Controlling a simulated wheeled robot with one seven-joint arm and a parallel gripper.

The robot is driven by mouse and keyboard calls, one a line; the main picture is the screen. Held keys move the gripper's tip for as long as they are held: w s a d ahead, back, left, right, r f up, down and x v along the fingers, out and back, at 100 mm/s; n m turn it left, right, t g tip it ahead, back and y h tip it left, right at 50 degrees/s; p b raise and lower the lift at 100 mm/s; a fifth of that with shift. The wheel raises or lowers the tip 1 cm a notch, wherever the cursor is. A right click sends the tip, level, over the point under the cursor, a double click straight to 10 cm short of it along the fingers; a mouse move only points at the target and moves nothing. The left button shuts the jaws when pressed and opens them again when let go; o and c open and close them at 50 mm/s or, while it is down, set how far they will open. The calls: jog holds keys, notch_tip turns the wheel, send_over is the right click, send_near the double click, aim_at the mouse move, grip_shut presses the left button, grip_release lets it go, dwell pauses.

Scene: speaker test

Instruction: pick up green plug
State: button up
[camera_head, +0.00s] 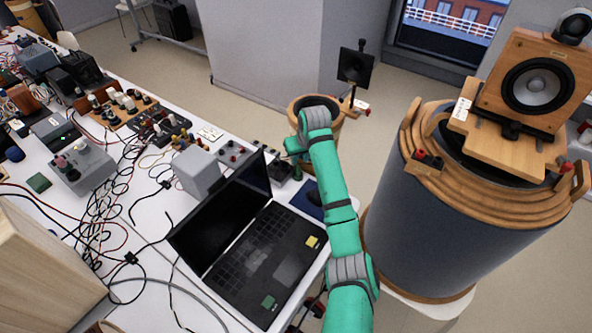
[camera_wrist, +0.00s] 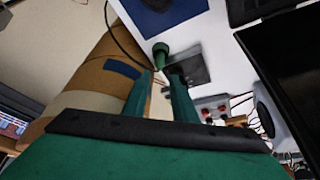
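The green plug (camera_wrist: 161,54) shows in the wrist view near the edge of the white table, beside a small dark box (camera_wrist: 187,66). In the head view, a small green piece (camera_head: 297,172) beside the dark box below my gripper looks like the plug, mostly too small to make out. My gripper (camera_wrist: 162,76) has its two green fingers apart, with the plug just beyond and between the fingertips. I see nothing held. In the head view my gripper (camera_head: 291,147) hangs over the table edge, its fingers largely unclear.
An open laptop (camera_head: 270,262) stands close by on the white table, with a blue mat (camera_head: 307,199) beside it. A wooden-rimmed drum (camera_head: 290,108) stands just off the table edge. A large barrel (camera_head: 440,210) with a speaker (camera_head: 535,85) stands right of my arm.

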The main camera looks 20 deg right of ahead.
aim_at(298, 168)
jog(key=x, duration=0.6)
jog(key=shift+s+d+f, duration=0.1)
jog(key=shift+s+f, duration=0.1)
jog(key=shift+f, duration=0.25)
grip_shut()
